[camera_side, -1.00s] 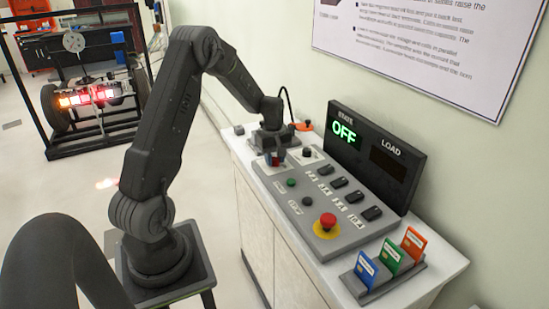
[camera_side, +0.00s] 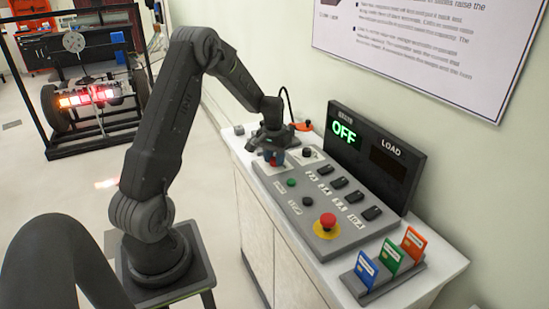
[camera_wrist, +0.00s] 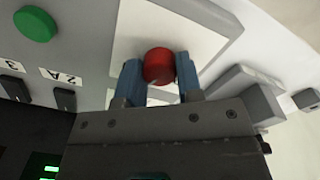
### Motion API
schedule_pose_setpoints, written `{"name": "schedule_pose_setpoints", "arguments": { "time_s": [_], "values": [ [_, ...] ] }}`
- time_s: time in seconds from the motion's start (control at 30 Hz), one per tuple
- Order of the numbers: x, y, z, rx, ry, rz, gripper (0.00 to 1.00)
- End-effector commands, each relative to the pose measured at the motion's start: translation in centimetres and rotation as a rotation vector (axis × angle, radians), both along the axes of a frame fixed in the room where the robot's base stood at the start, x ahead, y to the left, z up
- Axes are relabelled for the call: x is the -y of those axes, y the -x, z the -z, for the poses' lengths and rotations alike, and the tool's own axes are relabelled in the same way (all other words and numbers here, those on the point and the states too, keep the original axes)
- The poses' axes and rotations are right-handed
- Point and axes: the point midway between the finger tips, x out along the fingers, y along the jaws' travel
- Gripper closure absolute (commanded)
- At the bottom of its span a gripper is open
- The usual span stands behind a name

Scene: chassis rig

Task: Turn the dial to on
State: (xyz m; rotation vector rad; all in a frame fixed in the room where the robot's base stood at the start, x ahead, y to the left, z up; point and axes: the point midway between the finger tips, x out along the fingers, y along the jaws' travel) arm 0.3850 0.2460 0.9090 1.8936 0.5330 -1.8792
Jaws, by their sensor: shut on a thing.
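The red dial (camera_wrist: 159,65) sits on a white square plate (camera_wrist: 205,35) of the control panel. My gripper (camera_wrist: 160,75) has its two blue fingers on either side of the dial and is shut on it. In the side view my gripper (camera_side: 273,156) is low over the panel's far left corner, and the dial is mostly hidden there. The state display (camera_side: 343,133) reads OFF in green.
The grey panel (camera_side: 345,238) carries a green button (camera_side: 291,182), several black switches and a red emergency stop knob (camera_side: 327,221) on a yellow base. Blue, green and orange cards (camera_side: 413,243) stand in a holder at the near end. The display housing (camera_side: 405,205) rises behind.

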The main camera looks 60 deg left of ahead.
Motion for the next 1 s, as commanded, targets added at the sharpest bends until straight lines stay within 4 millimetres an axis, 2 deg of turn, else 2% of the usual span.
{"name": "schedule_pose_setpoints", "arguments": {
  "time_s": [0.2, 0.5, 1.0],
  "values": [
    [0.02, -0.02, -0.04, -0.001, 0.002, 0.180, 0.90],
    [0.01, -0.04, -0.05, 0.000, 0.000, 0.350, 0.90],
    [-0.01, -0.04, -0.06, 0.001, 0.000, 0.420, 0.90]
  ]
}}
